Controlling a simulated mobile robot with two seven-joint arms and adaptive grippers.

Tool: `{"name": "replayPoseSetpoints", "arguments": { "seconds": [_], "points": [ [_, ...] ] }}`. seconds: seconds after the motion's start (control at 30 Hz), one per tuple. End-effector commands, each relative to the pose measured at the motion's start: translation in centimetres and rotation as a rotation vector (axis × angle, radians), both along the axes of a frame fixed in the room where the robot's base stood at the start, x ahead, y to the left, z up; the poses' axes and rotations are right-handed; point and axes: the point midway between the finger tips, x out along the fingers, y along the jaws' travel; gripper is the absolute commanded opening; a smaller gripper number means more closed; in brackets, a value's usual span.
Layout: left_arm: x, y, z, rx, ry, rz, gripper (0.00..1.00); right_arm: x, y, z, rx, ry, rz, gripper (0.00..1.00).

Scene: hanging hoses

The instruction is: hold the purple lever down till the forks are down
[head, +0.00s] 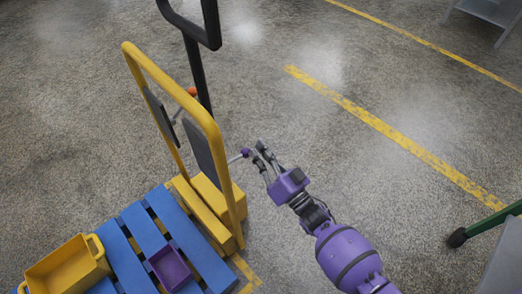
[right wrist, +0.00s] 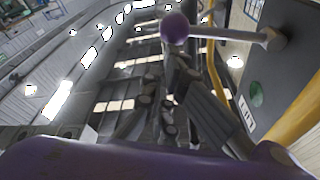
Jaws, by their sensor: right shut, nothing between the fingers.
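The purple lever (head: 245,152) is a thin rod with a round purple knob, sticking out from the side of the yellow-framed stacker (head: 190,110). In the right wrist view the knob (right wrist: 174,27) is at the top, its grey rod running right to a dark panel. My right gripper (head: 262,150) is shut and empty, with its fingertips close beside the knob. I cannot tell whether they touch it. The forks cannot be made out; a blue pallet (head: 143,229) lies at the stacker's foot. My left gripper is not in view.
A yellow bin (head: 66,268) and a small purple tray (head: 170,267) sit on the pallet. A black handle (head: 197,60) rises behind the frame, near an orange knob (head: 191,91). A green-legged stand (head: 484,224) is at right. The floor between is clear.

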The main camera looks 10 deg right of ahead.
Motion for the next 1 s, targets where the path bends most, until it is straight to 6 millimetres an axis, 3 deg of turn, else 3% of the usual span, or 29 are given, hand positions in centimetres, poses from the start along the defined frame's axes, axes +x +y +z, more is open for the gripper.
{"name": "replayPoseSetpoints", "arguments": {
  "seconds": [0.57, 0.77, 1.0],
  "points": [
    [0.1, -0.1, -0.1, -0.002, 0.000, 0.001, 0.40, -0.3, -0.1, -0.2, -0.001, 0.002, 0.000, 0.00],
    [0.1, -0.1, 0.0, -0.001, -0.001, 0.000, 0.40, -2.7, -1.6, -0.9, -0.003, 0.003, -0.001, 0.00],
    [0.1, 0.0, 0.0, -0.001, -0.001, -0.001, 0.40, -7.1, -4.2, -2.0, -0.002, 0.004, 0.000, 0.00]
  ]
}}
